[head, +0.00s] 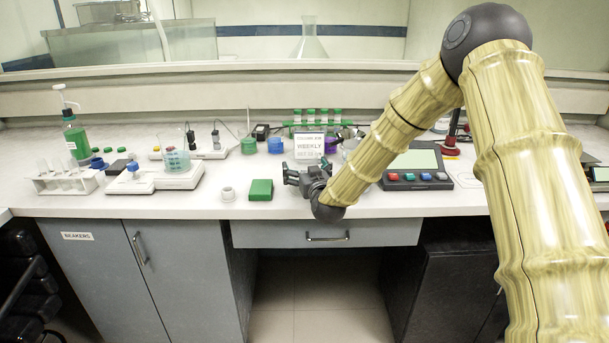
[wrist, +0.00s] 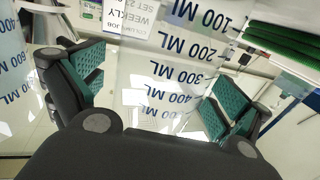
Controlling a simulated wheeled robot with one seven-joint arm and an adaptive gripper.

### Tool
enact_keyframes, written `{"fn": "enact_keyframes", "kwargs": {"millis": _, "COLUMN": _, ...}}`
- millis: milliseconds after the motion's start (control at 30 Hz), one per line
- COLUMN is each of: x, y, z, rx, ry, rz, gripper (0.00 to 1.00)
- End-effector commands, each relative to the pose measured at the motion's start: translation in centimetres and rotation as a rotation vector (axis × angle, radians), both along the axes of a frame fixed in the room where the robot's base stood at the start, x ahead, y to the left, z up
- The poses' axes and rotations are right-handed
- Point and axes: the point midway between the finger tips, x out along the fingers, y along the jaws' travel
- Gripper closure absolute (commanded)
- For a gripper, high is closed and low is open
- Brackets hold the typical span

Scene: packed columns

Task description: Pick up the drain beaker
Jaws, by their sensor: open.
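My gripper (wrist: 150,85) is open, with one green-padded finger on each side of the beaker. I cannot tell whether the pads touch the glass. In the head view my gripper (head: 306,172) is low over the front of the bench, before the white sign. The clear beaker is hard to make out there, and my arm hides part of that area.
A control panel with coloured buttons (head: 415,170) is to the right. Another beaker (head: 177,160) stands on a stirrer.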

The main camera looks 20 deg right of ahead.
Motion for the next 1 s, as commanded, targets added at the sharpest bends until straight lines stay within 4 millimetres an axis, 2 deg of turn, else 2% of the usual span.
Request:
{"fn": "enact_keyframes", "kwargs": {"millis": 200, "x": 0.1, "y": 0.0, "z": 0.0, "rx": 0.0, "ry": 0.0, "rz": 0.0, "gripper": 0.0}}
{"fn": "enact_keyframes", "kwargs": {"millis": 267, "x": 0.0, "y": 0.0, "z": 0.0, "rx": 0.0, "ry": 0.0, "rz": 0.0, "gripper": 0.09}}
{"fn": "enact_keyframes", "kwargs": {"millis": 467, "x": 0.0, "y": 0.0, "z": 0.0, "rx": 0.0, "ry": 0.0, "rz": 0.0, "gripper": 0.46}}
{"fn": "enact_keyframes", "kwargs": {"millis": 833, "x": 0.0, "y": 0.0, "z": 0.2, "rx": 0.0, "ry": -0.001, "rz": 0.0, "gripper": 0.46}}
{"fn": "enact_keyframes", "kwargs": {"millis": 1000, "x": 0.1, "y": 0.0, "z": 1.3, "rx": 0.0, "ry": -0.003, "rz": 0.0, "gripper": 0.46}}
